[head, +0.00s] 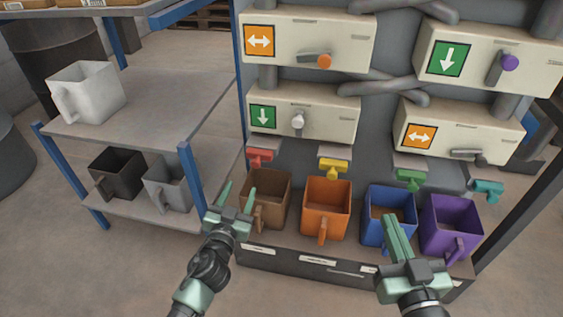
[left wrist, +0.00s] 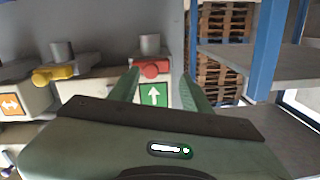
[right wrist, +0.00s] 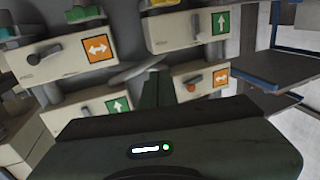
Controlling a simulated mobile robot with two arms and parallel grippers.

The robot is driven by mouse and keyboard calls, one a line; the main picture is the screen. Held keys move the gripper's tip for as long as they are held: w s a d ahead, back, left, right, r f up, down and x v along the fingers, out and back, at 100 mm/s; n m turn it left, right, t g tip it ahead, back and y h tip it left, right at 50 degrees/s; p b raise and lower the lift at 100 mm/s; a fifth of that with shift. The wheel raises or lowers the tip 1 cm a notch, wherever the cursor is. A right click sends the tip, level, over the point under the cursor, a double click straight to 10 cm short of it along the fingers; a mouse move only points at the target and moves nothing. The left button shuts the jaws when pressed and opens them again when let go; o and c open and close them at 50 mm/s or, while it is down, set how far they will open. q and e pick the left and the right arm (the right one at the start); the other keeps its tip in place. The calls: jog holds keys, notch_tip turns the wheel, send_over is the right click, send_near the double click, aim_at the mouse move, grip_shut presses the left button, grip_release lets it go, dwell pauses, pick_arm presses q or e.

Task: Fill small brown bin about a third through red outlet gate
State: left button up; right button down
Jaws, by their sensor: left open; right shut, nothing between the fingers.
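The small brown bin (head: 277,208) stands upright on the filler's shelf below the red outlet gate (head: 260,155), its handle facing me. I cannot tell whether there is anything inside it. My left gripper (head: 238,192) is open and empty, in front and to the left of the brown bin. In the left wrist view the red gate (left wrist: 152,68) shows between the open fingers, beyond them. My right gripper (head: 391,220) is shut and empty in front of the blue bin (head: 376,228). Its closed fingers (right wrist: 157,85) also show in the right wrist view.
An orange bin (head: 325,195) and a purple bin (head: 464,236) share the shelf. Yellow (head: 333,166), green (head: 409,178) and teal (head: 488,187) gates hang above. Panels with levers are higher up. A left rack (head: 150,110) holds white, black and grey containers.

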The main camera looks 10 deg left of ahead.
aim_at(255, 165)
pick_arm(q)
jog(key=shift+m+t+h, duration=0.3)
jog(key=w, duration=0.2)
jog(key=w+d, duration=0.1)
jog(key=w, duration=0.2)
jog(key=w+r, duration=0.1)
jog(key=w, duration=0.2)
jog(key=shift+d+r+b, duration=0.1)
jog(key=shift+d+b, duration=0.2)
jog(key=shift+d, duration=0.05)
jog(key=shift+w, duration=0.6)
pick_arm(e)
jog(key=shift+s+r+t+y, duration=0.1)
jog(key=shift+r+t+y, duration=0.1)
jog(key=shift+r+t, duration=0.9)
jog(key=shift+s+r+t+y, duration=0.15)
jog(key=shift+r+t, duration=0.25)
jog(key=shift+r, duration=1.35)
pick_arm(q)
grip_shut()
